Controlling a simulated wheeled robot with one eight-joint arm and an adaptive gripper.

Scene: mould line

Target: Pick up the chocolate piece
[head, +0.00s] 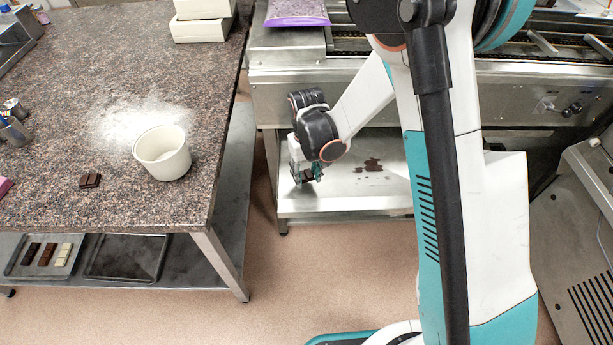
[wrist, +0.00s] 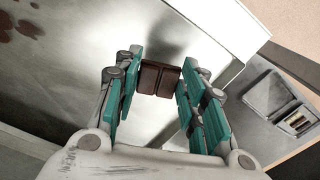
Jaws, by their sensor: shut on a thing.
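My gripper (head: 308,175) is low beside the steel machine, over the left end of its lower shelf. In the wrist view my gripper (wrist: 160,82) is shut on a dark brown chocolate piece (wrist: 159,78), held between the green finger pads near the tips. The piece is a small block with a groove across its middle. In the head view the held piece is mostly hidden by the fingers. Another dark chocolate piece (head: 90,181) lies on the granite-topped table at the left, well away from my gripper.
A white tub (head: 162,153) and spilled white powder stand on the granite table (head: 60,90). Its lower shelf holds a tray of several bars (head: 43,256) and an empty dark tray (head: 126,257). Brown stains (head: 370,165) mark the steel shelf (head: 345,203). The floor between is clear.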

